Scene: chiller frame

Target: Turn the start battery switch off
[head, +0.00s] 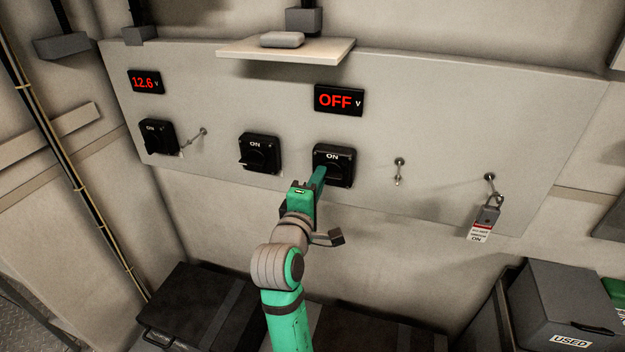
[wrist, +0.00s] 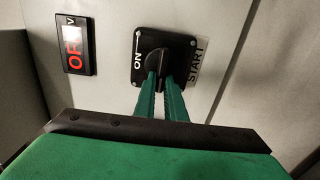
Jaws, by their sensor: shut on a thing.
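The start battery switch (head: 334,165) is the black rotary switch on the right of three on the grey panel, below a display reading OFF (head: 339,100). In the wrist view the switch (wrist: 181,50) shows an ON mark and a START label (wrist: 196,65) beside it. My gripper (head: 321,173) reaches up to this switch. In the wrist view the two green fingers (wrist: 161,88) are shut on its black knob (wrist: 157,63), one on each side. The fingers cover part of the knob, and its exact angle is hard to tell in the head view.
Two other black switches, a middle one (head: 260,153) and a left one (head: 159,137), sit on the panel. A 12.6 V display (head: 146,82) is at upper left. A shelf (head: 286,50) juts out above. A padlock with tag (head: 487,215) hangs at right. Black boxes stand below.

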